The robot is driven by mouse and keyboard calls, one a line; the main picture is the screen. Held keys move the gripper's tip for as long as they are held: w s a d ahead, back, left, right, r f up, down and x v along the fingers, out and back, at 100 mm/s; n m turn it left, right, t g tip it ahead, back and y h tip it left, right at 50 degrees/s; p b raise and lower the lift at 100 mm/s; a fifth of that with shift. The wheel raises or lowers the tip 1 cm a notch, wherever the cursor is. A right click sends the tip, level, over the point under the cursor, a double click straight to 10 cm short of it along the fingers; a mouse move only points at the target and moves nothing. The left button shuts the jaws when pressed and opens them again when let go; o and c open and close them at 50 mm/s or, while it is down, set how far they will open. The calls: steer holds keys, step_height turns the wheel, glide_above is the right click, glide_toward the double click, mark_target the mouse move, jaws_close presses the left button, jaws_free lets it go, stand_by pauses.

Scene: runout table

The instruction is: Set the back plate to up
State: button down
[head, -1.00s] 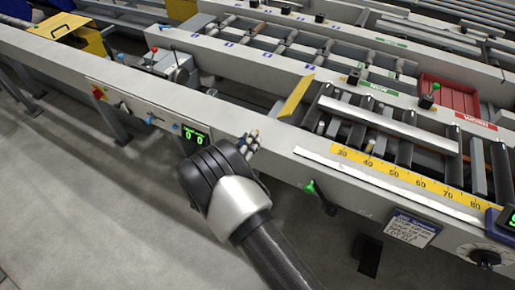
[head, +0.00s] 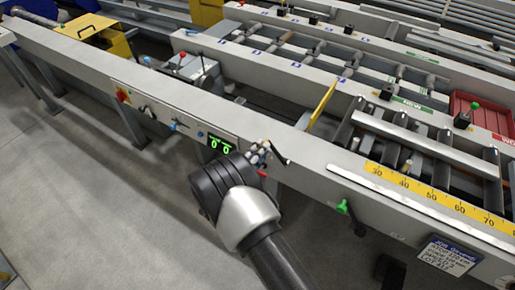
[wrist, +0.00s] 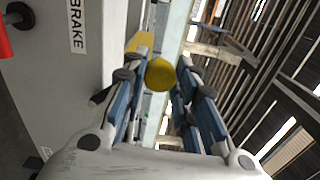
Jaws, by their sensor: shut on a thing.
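The back plate looks to be the yellow plate (head: 322,106) standing steeply on the table by the left end of the rollers in the head view. My gripper (head: 264,153) is at the table's front side, left of and below the plate. A dark lever (head: 279,154) sticks out beside its fingers. In the wrist view a round yellow knob (wrist: 161,74) sits between the fingers, and my gripper is shut on it. Whether the dark lever carries this knob is hidden by the fingers in the head view.
A red handle (wrist: 5,38) and a BRAKE label (wrist: 77,24) are left of the fingers in the wrist view. A green-knobbed lever (head: 344,207) is to the right on the front face. A green display (head: 219,144) is to the left. The floor in front is clear.

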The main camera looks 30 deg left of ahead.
steer(key=shift+a+f+n, duration=0.15)
steer(key=shift+a+n, duration=0.05)
steer(key=shift+n, duration=0.1)
stand_by(0.4)
steer(key=c, duration=1.3)
jaws_free()
steer(key=shift+s, duration=0.1)
steer(key=s, duration=0.7)
steer(key=s+a, duration=0.1)
steer(key=s, duration=0.3)
steer(key=shift+s, duration=0.35)
